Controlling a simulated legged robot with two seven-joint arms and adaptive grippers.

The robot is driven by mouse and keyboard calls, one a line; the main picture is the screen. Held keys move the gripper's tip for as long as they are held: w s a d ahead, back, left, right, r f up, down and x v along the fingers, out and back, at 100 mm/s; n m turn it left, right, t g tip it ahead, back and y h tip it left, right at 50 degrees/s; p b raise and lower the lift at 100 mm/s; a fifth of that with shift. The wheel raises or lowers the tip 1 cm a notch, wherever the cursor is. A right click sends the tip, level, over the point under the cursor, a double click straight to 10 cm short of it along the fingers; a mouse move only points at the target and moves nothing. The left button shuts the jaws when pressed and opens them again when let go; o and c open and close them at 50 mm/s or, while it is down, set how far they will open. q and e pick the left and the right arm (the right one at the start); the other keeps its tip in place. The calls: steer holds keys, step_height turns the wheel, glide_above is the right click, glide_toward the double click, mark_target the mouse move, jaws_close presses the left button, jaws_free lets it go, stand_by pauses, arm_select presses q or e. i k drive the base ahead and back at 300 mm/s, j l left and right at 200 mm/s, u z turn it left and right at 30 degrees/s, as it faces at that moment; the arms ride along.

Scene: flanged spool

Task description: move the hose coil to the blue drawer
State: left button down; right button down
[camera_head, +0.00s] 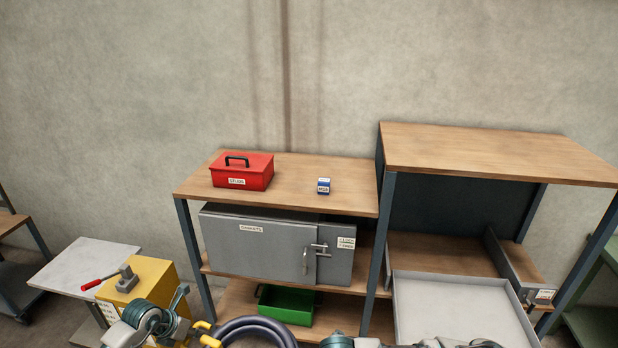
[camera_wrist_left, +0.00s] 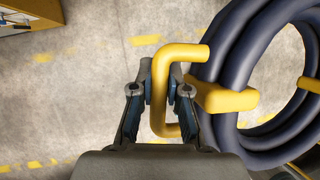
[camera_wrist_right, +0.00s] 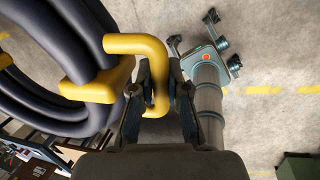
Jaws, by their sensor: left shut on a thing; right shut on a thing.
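The hose coil (camera_head: 258,324) is a dark ring with yellow handles, at the bottom of the head view and partly cut off. My left gripper (camera_wrist_left: 160,95) is shut on one yellow handle, with the coil (camera_wrist_left: 228,55) on its right in the left wrist view. My right gripper (camera_wrist_right: 160,92) is shut on another yellow handle, with the coil (camera_wrist_right: 75,35) on its left in the right wrist view. Both grippers hold the coil above the floor. I cannot make out a clearly blue drawer; a pale grey open tray or drawer (camera_head: 400,300) juts from the right bench.
A grey cabinet (camera_head: 255,245) sits under the middle bench, with a green bin (camera_head: 287,304) below. A red toolbox (camera_head: 242,172) and small blue-white box (camera_head: 323,186) stand on top. A yellow box (camera_head: 155,284) stands at left. The right bench top (camera_head: 490,155) is clear.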

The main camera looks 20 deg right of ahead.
mark_target(458, 319)
steer(key=i+l+z, duration=0.45)
steer(key=l, duration=0.35)
steer(key=i+l+z, duration=0.3)
steer(key=l+z, duration=0.15)
steer(key=l, duration=0.3)
steer(key=i+l+z, duration=0.4)
steer(key=i+l, duration=0.15)
